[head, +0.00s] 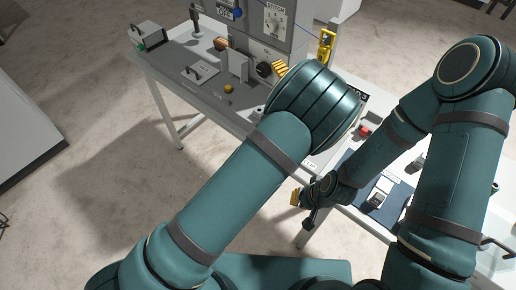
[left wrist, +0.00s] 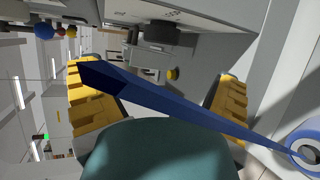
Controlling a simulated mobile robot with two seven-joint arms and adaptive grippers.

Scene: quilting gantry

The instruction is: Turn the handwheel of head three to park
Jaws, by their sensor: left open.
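The handwheel of head three cannot be clearly made out. A black sign ending in 3 (head: 361,94) shows at the edge of my left arm, which hides the area around it. A black round knob (head: 263,70) is on the grey machine; I cannot tell whether it is the handwheel. A dark round knob (left wrist: 166,33) also shows in the left wrist view, beyond my left gripper (left wrist: 155,97). That gripper's yellow fingers are wide apart with nothing held. In the head view it is mostly hidden by my arm. My right gripper (head: 298,198) is low beside the table; its opening is unclear.
A dark-blue tapered bar (left wrist: 190,110) crosses close in front of the left wrist camera towards a blue ring (left wrist: 305,147). A yellow button (head: 228,88) is on the grey bench (head: 180,85). A blue mat (head: 398,197) lies by my right arm. Open floor is at left.

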